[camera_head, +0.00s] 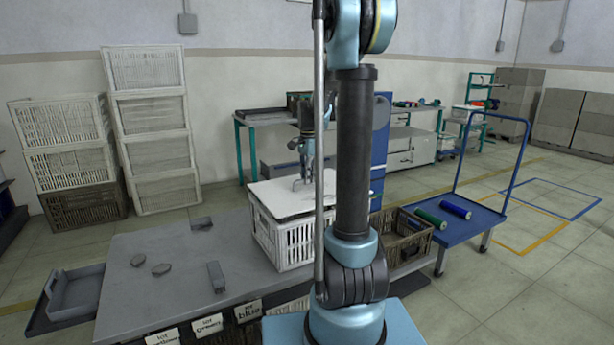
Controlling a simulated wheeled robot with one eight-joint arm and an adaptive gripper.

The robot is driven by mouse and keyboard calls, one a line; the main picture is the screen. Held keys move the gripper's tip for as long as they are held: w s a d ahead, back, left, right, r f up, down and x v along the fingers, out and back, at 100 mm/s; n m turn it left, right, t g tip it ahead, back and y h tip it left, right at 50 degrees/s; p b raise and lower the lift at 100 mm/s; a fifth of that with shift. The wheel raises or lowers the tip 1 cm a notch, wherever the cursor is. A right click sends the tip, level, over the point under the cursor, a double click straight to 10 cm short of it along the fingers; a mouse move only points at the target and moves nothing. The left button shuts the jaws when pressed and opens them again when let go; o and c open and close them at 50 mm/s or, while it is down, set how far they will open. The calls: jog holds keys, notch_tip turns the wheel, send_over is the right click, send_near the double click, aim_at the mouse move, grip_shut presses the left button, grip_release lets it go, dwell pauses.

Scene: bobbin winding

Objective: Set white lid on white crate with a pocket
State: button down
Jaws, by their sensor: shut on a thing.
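The white lid (277,198) is a flat pale plate with a handle on top. The crate has slatted sides and stands upright on the grey table. My gripper (304,181) points down and is shut on the lid's handle. My own arm column hides the right part of the lid and crate. No pocket on the crate can be made out.
The grey table (180,262) carries a small grey block (216,277) and several flat grey pieces. A brown crate (402,240) is to the right, beside a blue trolley (470,222) with green and blue bobbins. Stacked crates (150,130) stand at the back left.

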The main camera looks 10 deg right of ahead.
jog(key=shift+f, duration=1.35)
jog(key=c, duration=1.5)
grip_release()
jog(key=shift+c, duration=0.2)
